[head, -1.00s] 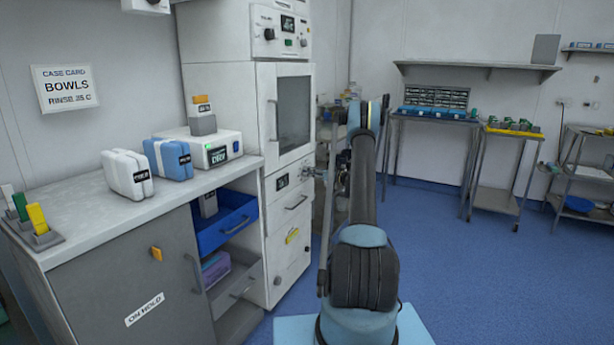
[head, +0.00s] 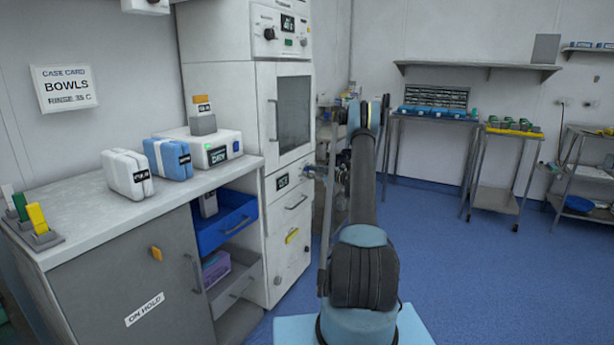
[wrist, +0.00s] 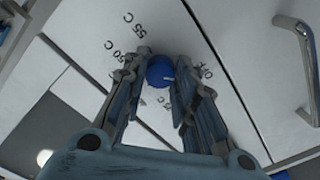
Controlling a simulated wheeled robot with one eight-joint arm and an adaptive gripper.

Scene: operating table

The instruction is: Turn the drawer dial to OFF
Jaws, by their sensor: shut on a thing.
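The drawer dial is a round blue knob (wrist: 159,68) on a white panel in the wrist view. My gripper (wrist: 161,75) has one finger on each side of it and is shut on it. Printed marks stand around the dial, among them one like 55 C and one like 50 C; others are partly hidden by the fingers. I cannot read which mark the dial points to. In the head view my gripper (head: 317,172) is at the white cabinet's drawer front (head: 288,200), beside a small dark display (head: 283,181). The dial is hidden there.
A metal handle (wrist: 298,60) sticks out right of the dial in the wrist view. The counter (head: 95,215) at left holds a white pack, a blue pack and a white device. An open blue drawer (head: 232,222) juts out below.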

